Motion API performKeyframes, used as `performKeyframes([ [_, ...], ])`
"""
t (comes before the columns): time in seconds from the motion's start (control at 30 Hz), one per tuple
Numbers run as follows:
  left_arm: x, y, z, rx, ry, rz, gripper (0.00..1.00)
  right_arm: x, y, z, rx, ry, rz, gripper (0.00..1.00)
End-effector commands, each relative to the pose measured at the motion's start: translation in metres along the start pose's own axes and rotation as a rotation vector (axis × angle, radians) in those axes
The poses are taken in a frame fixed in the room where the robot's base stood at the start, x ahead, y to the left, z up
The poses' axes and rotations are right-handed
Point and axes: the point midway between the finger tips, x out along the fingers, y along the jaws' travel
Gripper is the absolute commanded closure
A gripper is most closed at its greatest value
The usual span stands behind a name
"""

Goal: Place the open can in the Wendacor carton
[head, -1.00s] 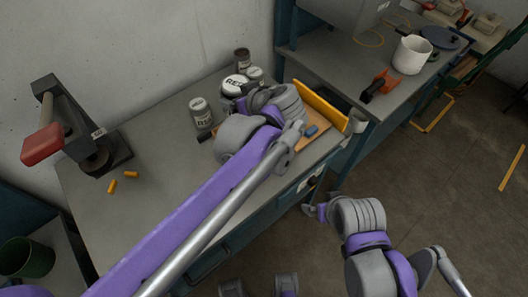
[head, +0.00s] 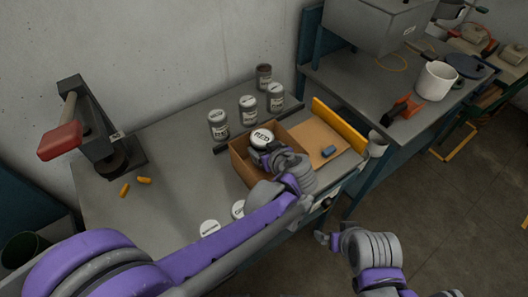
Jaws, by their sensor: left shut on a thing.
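The carton (head: 240,166) is a brown open box on the grey bench; I cannot read its name. My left gripper (head: 268,150) is shut on a can (head: 261,138) with a white top marked "RED", at the carton's opening. The fingers and the can's lower part are mostly hidden, so I cannot tell whether it touches the bottom. A can with a dark top (head: 264,76), seemingly without a lid, stands at the back by the wall. My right gripper (head: 328,240) is low, off the bench's front edge; its fingers are too small to judge.
White-topped cans (head: 218,125) stand behind the carton. A yellow-edged tray (head: 340,125) with a blue block (head: 328,152) is to the right. A red-handled press (head: 60,141) and orange plugs (head: 144,180) are left.

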Motion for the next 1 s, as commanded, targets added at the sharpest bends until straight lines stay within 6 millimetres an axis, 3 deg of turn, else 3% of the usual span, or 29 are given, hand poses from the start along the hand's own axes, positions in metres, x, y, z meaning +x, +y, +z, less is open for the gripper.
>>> performKeyframes([
  [0.13, 0.011, 0.000, 0.015, 0.000, 0.001, 0.000, 1.00, 0.003, 0.000, 0.002, 0.000, -0.001, 0.000, 0.00],
  [0.57, 0.014, 0.000, 0.021, 0.000, 0.001, 0.000, 1.00, 0.006, 0.000, 0.004, 0.000, -0.003, 0.000, 0.00],
  [0.6, 0.014, 0.000, 0.020, 0.000, 0.000, 0.000, 0.13, 0.005, 0.000, 0.004, 0.000, -0.002, 0.000, 0.00],
  [0.7, 0.013, 0.000, 0.020, 0.000, 0.000, 0.000, 0.00, 0.005, 0.000, 0.003, 0.000, -0.002, 0.000, 0.00],
  [1.0, 0.009, 0.000, 0.015, 0.000, 0.000, 0.001, 0.00, 0.002, 0.000, 0.001, 0.000, -0.001, 0.000, 0.00],
])
